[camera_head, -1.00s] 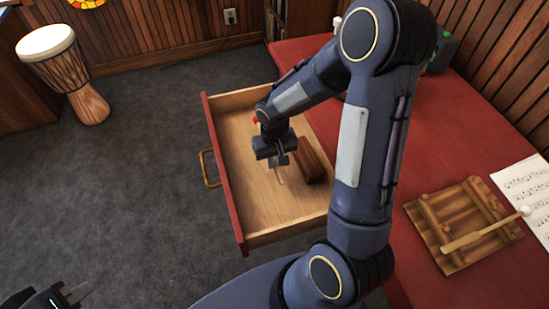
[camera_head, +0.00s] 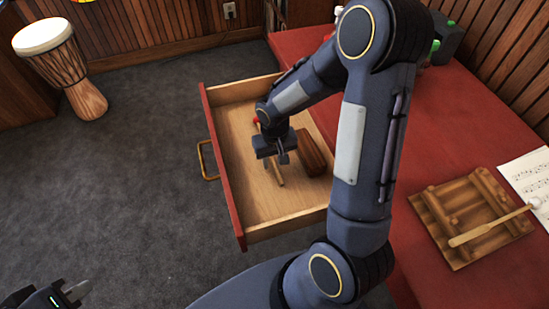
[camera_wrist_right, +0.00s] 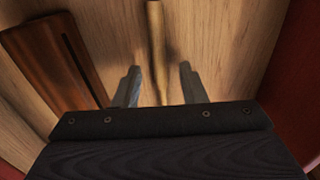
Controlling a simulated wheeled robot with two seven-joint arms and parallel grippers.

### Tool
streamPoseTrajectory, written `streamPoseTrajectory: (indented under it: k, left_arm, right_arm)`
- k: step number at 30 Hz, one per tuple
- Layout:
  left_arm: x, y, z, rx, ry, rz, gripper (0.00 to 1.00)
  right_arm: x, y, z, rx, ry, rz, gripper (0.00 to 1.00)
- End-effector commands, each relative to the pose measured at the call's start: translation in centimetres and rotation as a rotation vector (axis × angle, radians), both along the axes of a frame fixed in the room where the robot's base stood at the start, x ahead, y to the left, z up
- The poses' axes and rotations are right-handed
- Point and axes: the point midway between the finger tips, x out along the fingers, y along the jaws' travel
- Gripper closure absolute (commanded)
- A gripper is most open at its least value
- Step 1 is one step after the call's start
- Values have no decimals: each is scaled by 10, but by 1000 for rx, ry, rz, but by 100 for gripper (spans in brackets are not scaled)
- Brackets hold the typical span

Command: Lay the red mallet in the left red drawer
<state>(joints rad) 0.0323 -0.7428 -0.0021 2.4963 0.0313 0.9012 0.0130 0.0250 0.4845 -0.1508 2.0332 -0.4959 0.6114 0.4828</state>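The left red drawer (camera_head: 222,176) is pulled out, with a red front, a brass handle and a pale wooden inside. The red mallet lies in it; its red head (camera_head: 256,119) shows just behind my right gripper, and part of its wooden handle (camera_head: 277,174) shows below. My right gripper (camera_head: 277,160) is low inside the drawer. In the right wrist view, its fingers (camera_wrist_right: 160,88) are spread, with the mallet's handle (camera_wrist_right: 156,45) between them and a gap on each side. The mallet's middle is hidden in the head view. My left gripper (camera_head: 76,290) is at the lower left corner, partly cut off.
A brown wooden block (camera_head: 311,152) with a slot lies in the drawer beside the mallet. A red-topped counter (camera_head: 400,240) carries a wooden frame (camera_head: 470,215) with a pale-headed mallet (camera_head: 492,224) and sheet music (camera_head: 528,175). A drum (camera_head: 62,65) stands on open carpet.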

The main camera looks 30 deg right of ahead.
Motion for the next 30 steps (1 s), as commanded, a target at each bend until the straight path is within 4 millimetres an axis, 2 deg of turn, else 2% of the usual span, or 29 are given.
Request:
streamPoseTrajectory:
  k: [5, 12, 16, 21, 27, 30]
  left_arm:
    - [0, 0, 3, 0, 0, 0, 100]
    - [0, 0, 11, 0, 0, 0, 100]
    - [0, 0, 14, 0, 0, 0, 100]
    - [0, 0, 15, 0, 0, 0, 100]
    - [0, 0, 15, 0, 0, 0, 100]
    - [0, 0, 21, 0, 0, 0, 100]
  right_arm:
    - [1, 0, 9, 0, -3, -1, 62]
    - [0, 0, 51, 1, -6, -1, 62]
    - [0, 0, 69, 0, -4, 0, 62]
    - [-1, 0, 78, 1, -1, 0, 62]
    - [-2, 0, 79, 1, -1, 0, 62]
    - [-6, 1, 93, 14, -16, -3, 62]
